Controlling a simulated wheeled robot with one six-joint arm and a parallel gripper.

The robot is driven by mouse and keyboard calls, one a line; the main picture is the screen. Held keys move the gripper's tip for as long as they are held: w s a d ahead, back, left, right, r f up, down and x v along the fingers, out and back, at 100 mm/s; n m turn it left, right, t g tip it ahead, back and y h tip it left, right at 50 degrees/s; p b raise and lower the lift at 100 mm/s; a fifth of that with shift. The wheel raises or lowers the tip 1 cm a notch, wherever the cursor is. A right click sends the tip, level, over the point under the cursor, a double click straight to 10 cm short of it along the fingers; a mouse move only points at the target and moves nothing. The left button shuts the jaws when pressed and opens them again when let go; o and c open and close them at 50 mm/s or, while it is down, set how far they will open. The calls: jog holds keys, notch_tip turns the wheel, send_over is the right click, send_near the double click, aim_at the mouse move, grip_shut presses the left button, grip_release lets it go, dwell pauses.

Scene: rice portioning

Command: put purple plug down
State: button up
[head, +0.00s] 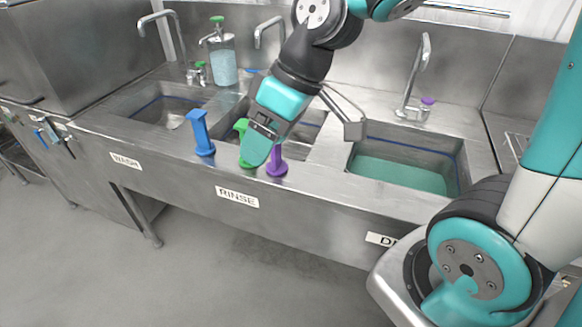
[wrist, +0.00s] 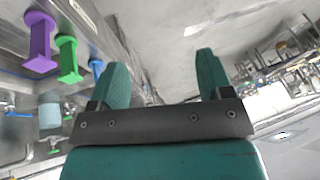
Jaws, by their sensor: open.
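The purple plug (head: 277,164) stands upright on the steel front ledge of the sink unit, just right of my gripper (head: 256,152) in the head view. In the wrist view the purple plug (wrist: 40,42) shows at the upper left, outside the fingers. My gripper (wrist: 162,72) is open, with nothing between its two teal fingers. In the head view it hangs in front of the ledge and partly covers the green plug (head: 240,127). The green plug also shows in the wrist view (wrist: 68,60), between the purple plug and the blue plug (wrist: 97,67).
The blue plug (head: 201,134) stands on the ledge to the left. Behind are the wash basin (head: 160,108), the partly hidden rinse basin and a right basin (head: 403,172) with teal liquid. Faucets (head: 416,75) and a soap bottle (head: 222,62) stand at the back. The floor in front is clear.

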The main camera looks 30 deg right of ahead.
jog(key=s+a+r+g, duration=0.1)
jog(key=s+a+r, duration=0.1)
jog(key=s, duration=0.8)
jog(key=shift+s+a+m+g+h, duration=0.25)
jog(key=shift+s+m+g+h, duration=0.05)
jog(key=shift+h, duration=0.1)
dwell(2.8)
